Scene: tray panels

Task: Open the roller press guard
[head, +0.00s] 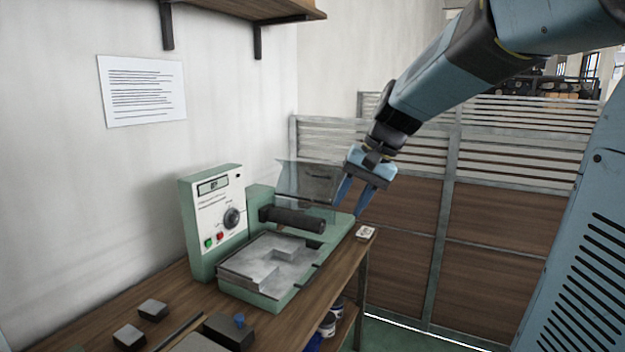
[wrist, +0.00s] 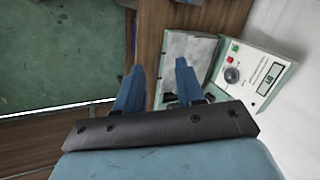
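The roller press is a green machine with a dark roller (head: 292,219) and a grey stepped bed (head: 268,262). Its guard (head: 307,184) is a clear panel that stands up, tilted, above and behind the roller. My gripper (head: 351,204) is at the guard's right edge, pointing down, with its two blue fingers apart. I cannot tell whether a finger touches the guard. In the wrist view the fingers (wrist: 159,68) are apart with nothing clearly held between them, and the press bed (wrist: 186,50) shows beyond. The guard is not clear in that view.
The control box (head: 215,222) with dial and buttons stands at the press's left. Small grey blocks (head: 153,309) and a dark box with a blue knob (head: 230,331) lie on the wooden bench (head: 330,290). A slatted partition (head: 400,250) stands behind; a shelf (head: 250,12) hangs above.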

